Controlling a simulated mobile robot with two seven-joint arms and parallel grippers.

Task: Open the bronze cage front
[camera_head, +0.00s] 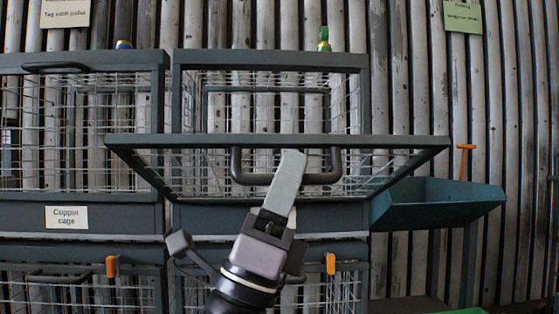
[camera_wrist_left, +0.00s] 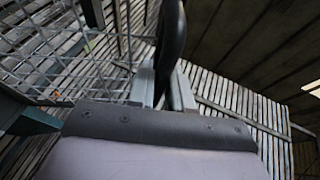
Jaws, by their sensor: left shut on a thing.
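The front (camera_head: 400,142) of the upper middle cage (camera_head: 270,60) is a dark grey frame with wire mesh. It is tipped down and out toward me from its lower edge, so the cage's top opening shows behind it. In the left wrist view the black handle (camera_wrist_left: 171,45) stands between the two grey fingers of my left gripper (camera_wrist_left: 163,85). My right gripper is not in view.
The copper cage (camera_head: 85,212), shut, stands directly left. Lower cages with orange clips (camera_head: 331,264) are below. A teal tray (camera_head: 440,202) with an orange-handled tool (camera_head: 465,160) is at the right, close to the front's right end. Small containers (camera_head: 324,40) show above the cages.

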